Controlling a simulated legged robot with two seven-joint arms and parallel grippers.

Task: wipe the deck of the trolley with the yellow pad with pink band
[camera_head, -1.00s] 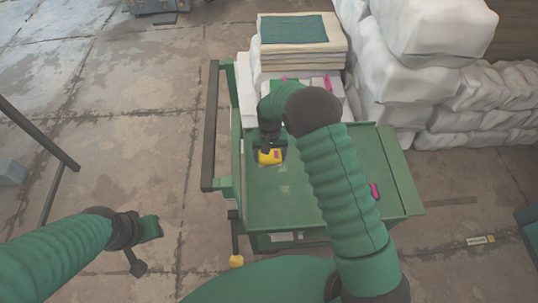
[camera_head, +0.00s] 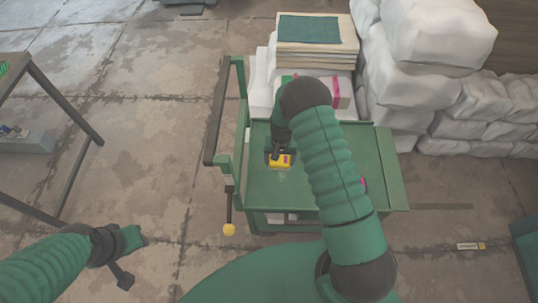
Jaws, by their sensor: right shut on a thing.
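The green trolley's deck (camera_head: 270,191) lies in front of me, slightly right of the middle. The yellow pad with pink band (camera_head: 280,162) is on the deck's left part. My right gripper (camera_head: 277,154) is shut on the pad from above; its fingers are small and dark here. The pad appears to touch the deck, though its underside is hidden. My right arm covers much of the deck's right half. My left gripper (camera_head: 131,240) is over the floor at lower left, away from the trolley; its fingers do not show clearly.
A stack of boards with a green sheet (camera_head: 318,30) and white sacks (camera_head: 428,70) stands behind the trolley. The trolley's dark handle (camera_head: 217,115) rises at its left. A dark-framed table (camera_head: 65,110) is at far left. A pink-marked item (camera_head: 364,186) shows beside my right arm.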

